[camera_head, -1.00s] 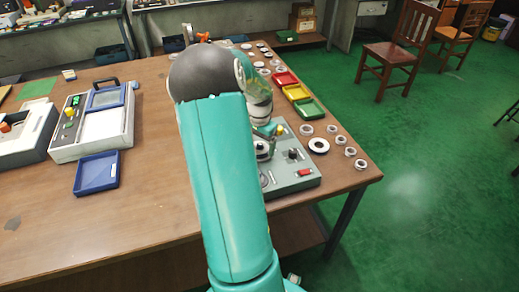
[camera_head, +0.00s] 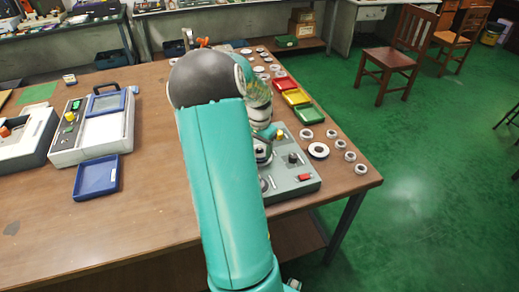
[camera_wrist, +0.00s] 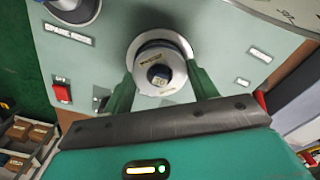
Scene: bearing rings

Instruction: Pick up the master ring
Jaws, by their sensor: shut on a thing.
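The master ring (camera_wrist: 148,82), a pale metal ring with a small label on its face, sits around a dark centre post on the grey-green gauge box in the wrist view. My gripper (camera_wrist: 160,64) is shut on it, with one green finger at each side. The ring is still within the round pale seat of the box, and I cannot tell whether it is lifted. In the head view the gauge box (camera_head: 299,187) stands near the table's right edge, and my arm hides most of the gripper and ring.
Red (camera_head: 284,84), yellow (camera_head: 296,97) and green (camera_head: 309,115) trays lie behind the box. Several loose rings lie along the table's right edge, including a larger dark one (camera_head: 318,150). A blue tray (camera_head: 97,176) and a tester are at left. The table (camera_head: 150,215) is clear between.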

